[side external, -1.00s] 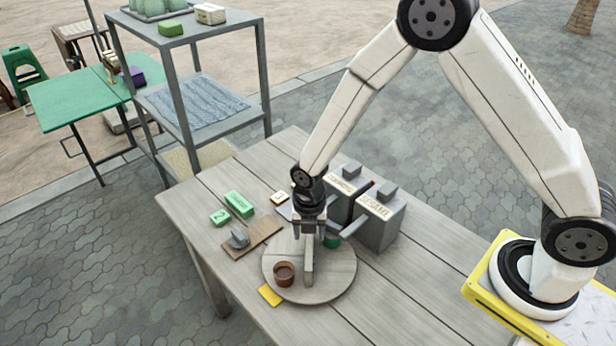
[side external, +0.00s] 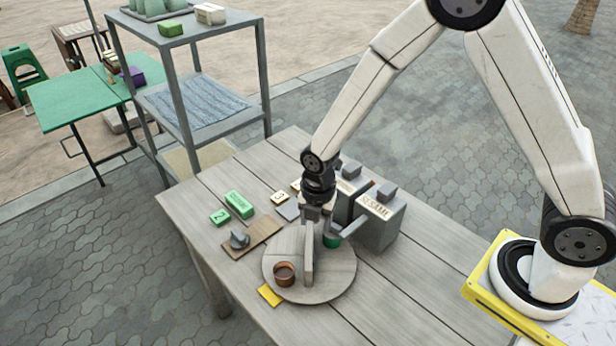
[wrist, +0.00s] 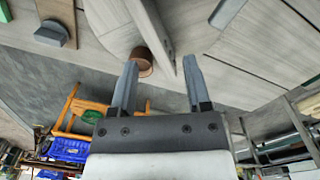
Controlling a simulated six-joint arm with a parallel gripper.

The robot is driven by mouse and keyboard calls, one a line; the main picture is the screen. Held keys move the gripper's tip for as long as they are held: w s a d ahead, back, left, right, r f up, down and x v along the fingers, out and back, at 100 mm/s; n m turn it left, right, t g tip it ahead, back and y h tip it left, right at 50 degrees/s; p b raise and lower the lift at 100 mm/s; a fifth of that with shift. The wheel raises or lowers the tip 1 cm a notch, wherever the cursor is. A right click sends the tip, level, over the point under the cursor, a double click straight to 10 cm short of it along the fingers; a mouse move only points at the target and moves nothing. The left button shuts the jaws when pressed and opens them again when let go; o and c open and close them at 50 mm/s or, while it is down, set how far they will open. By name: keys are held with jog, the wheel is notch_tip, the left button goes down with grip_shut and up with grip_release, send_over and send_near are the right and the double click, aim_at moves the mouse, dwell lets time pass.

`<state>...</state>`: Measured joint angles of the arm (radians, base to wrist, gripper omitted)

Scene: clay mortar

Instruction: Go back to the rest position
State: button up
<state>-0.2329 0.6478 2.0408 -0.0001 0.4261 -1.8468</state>
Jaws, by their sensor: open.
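My gripper (side external: 325,222) hangs above the round wooden board (side external: 335,283) on the table. In the wrist view its two fingers (wrist: 160,85) stand apart with nothing held between them. A small brown cup (side external: 284,273) sits on the left part of the board, and the cup also shows beyond the fingers in the wrist view (wrist: 141,61). An upright light slab (side external: 309,258) stands on the board just below my gripper. I cannot tell from the side whether a finger touches it.
Grey boxes, one labelled SESAME (side external: 378,222), stand close right of my gripper. A green cup (side external: 332,241) is beside them. A brown board with a grey piece (side external: 240,239), green blocks (side external: 239,204) and a yellow piece (side external: 270,295) lie to the left. The table's front right is clear.

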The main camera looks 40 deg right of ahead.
jog(key=s+d+r+m+t, duration=0.1)
jog(key=s+d+r+m, duration=0.3)
jog(key=m, duration=0.8)
jog(key=s+d+r+m+t, duration=0.1)
jog(key=s+d+r+m, duration=0.4)
jog(key=m, duration=0.6)
notch_tip(320, 180, up, 2)
jog(key=shift+s+r+m, duration=0.1)
jog(key=shift+s+m, duration=0.3)
jog(key=shift+s, duration=0.25)
